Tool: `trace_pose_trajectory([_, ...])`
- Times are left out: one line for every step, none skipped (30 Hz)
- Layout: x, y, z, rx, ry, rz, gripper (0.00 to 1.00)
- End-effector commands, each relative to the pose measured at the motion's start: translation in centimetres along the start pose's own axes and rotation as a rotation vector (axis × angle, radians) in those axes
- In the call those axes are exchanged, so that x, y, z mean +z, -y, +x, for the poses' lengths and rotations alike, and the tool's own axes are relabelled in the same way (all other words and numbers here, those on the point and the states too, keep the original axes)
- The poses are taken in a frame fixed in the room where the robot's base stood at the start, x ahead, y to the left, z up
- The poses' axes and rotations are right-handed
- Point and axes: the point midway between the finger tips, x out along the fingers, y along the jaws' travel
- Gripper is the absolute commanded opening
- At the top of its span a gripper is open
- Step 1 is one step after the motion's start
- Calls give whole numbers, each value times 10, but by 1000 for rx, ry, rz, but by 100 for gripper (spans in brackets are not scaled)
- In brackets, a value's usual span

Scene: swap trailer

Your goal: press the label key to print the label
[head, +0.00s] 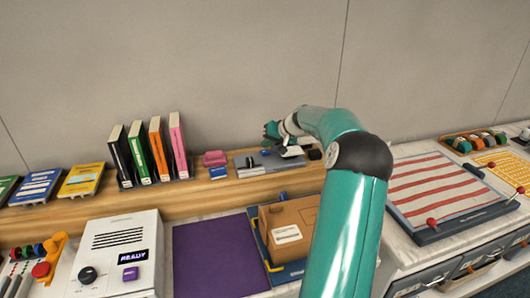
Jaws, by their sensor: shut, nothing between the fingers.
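A white machine (120,258) at the front left has a lit screen reading READY (133,257), a black knob (87,275) and a purple key (130,274). No wording for a label can be read on that key. My gripper (287,149) is shut and empty, over a grey device (262,161) on the wooden shelf, well away from the white machine. Whether it touches the device cannot be told.
Upright books (147,155) and tilted cards (40,184) stand on the wooden shelf (90,217). A purple mat (215,255) lies bare between machine and box. A red-striped board (440,190) lies at right. A red button (41,269) and levers stand at far left.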

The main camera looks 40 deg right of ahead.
Motion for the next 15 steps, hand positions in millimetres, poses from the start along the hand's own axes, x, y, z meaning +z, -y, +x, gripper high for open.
trace_pose_trajectory([0,0,0,0,0,0,0])
trace_pose_trajectory([0,0,0,0,0,0,0])
trace_pose_trajectory([0,0,0,0,0,0,0])
trace_pose_trajectory([0,0,0,0,0,0,0])
trace_pose_trajectory([0,0,0,0,0,0,0])
trace_pose_trajectory([0,0,0,0,0,0,0])
trace_pose_trajectory([0,0,0,0,0,0,0])
trace_pose_trajectory([1,-1,1,0,0,0,0])
trace_pose_trajectory([1,-1,2,0,0,0,0])
trace_pose_trajectory([2,-2,2,0,0,0,0])
trace_pose_trajectory([2,-2,3,0,0,0,0])
trace_pose_trajectory([3,-3,4,0,0,0,0])
trace_pose_trajectory([4,-4,5,0,0,0,0])
trace_pose_trajectory([4,-4,6,0,0,0,0])
trace_pose_trajectory([4,-4,6,0,0,0,0])
